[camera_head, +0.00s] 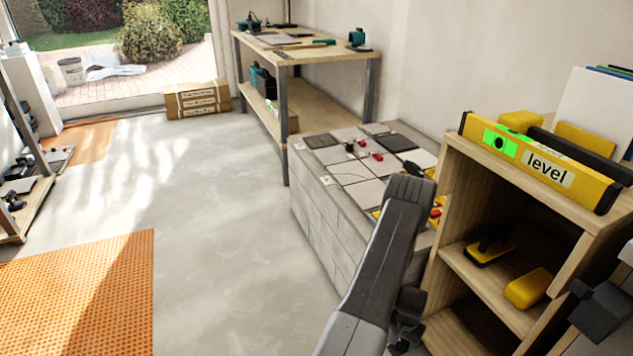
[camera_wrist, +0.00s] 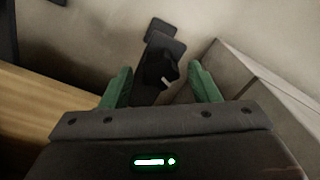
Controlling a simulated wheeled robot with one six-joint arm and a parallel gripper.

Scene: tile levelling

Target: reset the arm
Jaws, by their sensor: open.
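My gripper (camera_wrist: 160,68) shows in the wrist view with its two green fingers spread apart, and nothing is held between them. A dark grey form lies beyond the fingers, apart from them; I cannot tell what it is. In the head view my grey arm (camera_head: 385,265) rises from the bottom centre, in front of the tiled block (camera_head: 330,235) and left of the wooden shelf unit (camera_head: 450,215). The gripper itself cannot be made out in the head view.
A yellow level (camera_head: 540,160) lies on top of the shelf unit, with yellow-handled tools inside. A wooden workbench (camera_head: 290,52) stands behind the tiled block. A cardboard box (camera_head: 197,99) sits by the doorway. The grey floor (camera_head: 220,220) at centre left is clear, beside orange matting (camera_head: 85,290).

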